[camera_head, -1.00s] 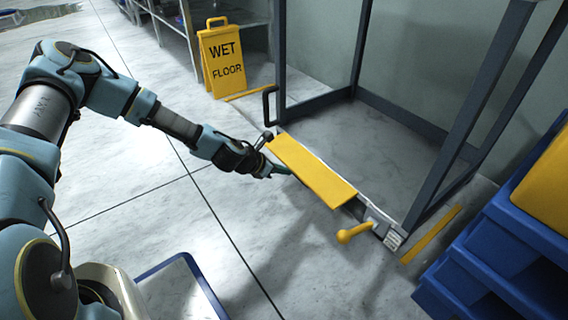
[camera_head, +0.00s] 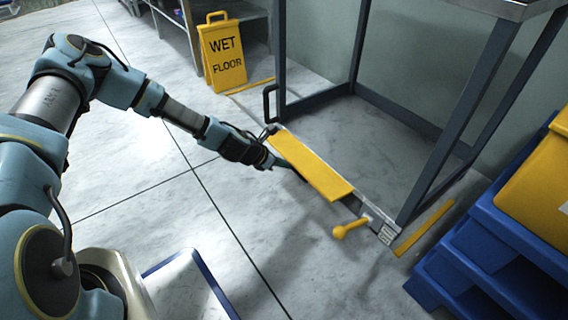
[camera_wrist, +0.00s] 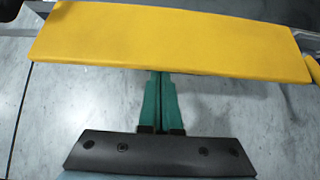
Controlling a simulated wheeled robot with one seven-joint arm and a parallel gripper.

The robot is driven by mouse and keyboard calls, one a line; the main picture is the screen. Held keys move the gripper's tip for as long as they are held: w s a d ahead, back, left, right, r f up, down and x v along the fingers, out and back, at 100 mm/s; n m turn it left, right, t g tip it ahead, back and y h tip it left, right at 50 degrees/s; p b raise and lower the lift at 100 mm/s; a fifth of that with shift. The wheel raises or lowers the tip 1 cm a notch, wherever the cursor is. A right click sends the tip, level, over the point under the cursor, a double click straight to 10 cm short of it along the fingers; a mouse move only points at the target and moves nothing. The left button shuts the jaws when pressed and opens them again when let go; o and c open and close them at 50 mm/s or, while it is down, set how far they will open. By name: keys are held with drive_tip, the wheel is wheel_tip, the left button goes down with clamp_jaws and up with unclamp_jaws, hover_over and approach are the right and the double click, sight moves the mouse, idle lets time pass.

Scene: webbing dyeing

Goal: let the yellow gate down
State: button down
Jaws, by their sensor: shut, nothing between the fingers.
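The yellow gate (camera_head: 312,165) is a long flat panel along the front of a dark metal frame. It looks tilted, with its near edge raised off the floor. It fills the top of the wrist view (camera_wrist: 180,38). A yellow lever handle (camera_head: 350,229) sticks out beside its right end. My gripper (camera_head: 296,173) is low at the gate's near side, left of its middle. Its green fingers (camera_wrist: 160,76) are shut together and empty, with the tips at or just under the panel's near edge. The panel hides the very tips, so I cannot tell whether they touch.
The dark frame (camera_head: 410,125) stands behind the gate, with a black pull handle (camera_head: 268,103) at its left post. A yellow wet-floor sign (camera_head: 223,55) stands at the back left. Blue pallets (camera_head: 495,250) with a yellow box (camera_head: 538,185) are at the right. The floor in front is clear.

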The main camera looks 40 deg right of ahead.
drive_tip(key=a+f+p+v, duration=0.1)
drive_tip(key=p+v, duration=0.2)
drive_tip(key=v, duration=0.5)
drive_tip(key=shift+a, duration=0.2)
drive_tip(key=shift+w, duration=0.1)
